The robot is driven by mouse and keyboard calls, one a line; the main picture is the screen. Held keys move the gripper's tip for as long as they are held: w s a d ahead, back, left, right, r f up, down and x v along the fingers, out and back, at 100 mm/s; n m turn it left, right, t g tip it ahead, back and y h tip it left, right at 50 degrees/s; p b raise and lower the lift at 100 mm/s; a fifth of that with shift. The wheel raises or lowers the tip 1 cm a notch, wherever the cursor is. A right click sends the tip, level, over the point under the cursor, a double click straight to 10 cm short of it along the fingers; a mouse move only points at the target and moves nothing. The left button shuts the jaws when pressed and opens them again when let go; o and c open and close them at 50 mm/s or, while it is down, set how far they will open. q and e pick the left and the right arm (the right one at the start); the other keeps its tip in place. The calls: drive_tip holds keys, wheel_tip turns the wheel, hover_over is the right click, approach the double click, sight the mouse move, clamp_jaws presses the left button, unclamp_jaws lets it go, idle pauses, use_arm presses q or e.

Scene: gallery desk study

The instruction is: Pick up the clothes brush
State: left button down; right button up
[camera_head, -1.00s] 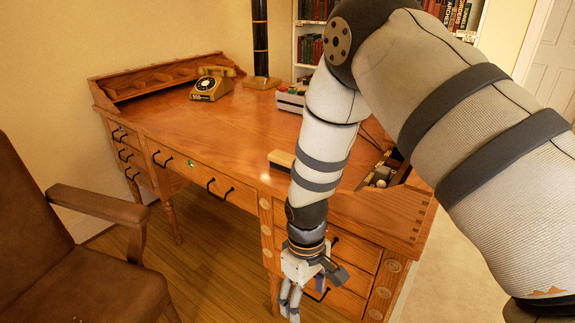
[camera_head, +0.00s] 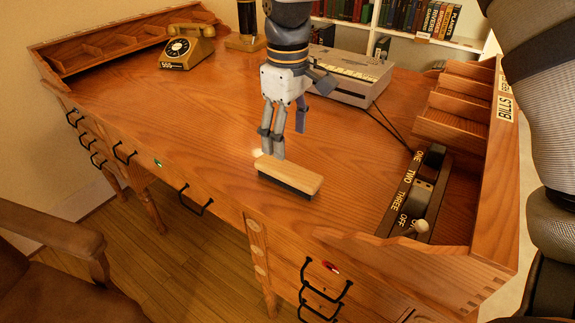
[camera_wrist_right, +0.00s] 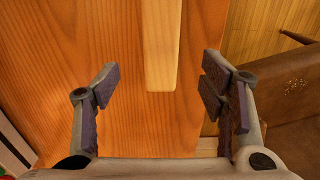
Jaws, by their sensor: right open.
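The clothes brush (camera_head: 290,174) lies on the desk top near its front edge, with a pale wooden back up and dark bristles below. My right gripper (camera_head: 279,145) points down just behind and above the brush in the head view. In the right wrist view the brush (camera_wrist_right: 161,45) reaches in from the top, between the lines of the two open fingers (camera_wrist_right: 160,90). The gripper is open and empty. The head view does not clearly show the height of the fingertips above the desk. My left gripper is not in view.
A desk (camera_head: 165,110) has free room left of the brush. A telephone (camera_head: 187,47) stands at the back left, and a grey machine (camera_head: 350,75) behind the gripper. A switch panel (camera_head: 415,190) and raised compartments (camera_head: 455,122) line the right side. A chair (camera_head: 40,245) stands at front left.

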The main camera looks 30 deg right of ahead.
sight(288, 168)
wheel_tip(288, 168, down, 9)
drive_tip(key=shift+s, duration=0.1)
drive_tip(key=shift+c, duration=0.6)
drive_tip(key=c, duration=1.2)
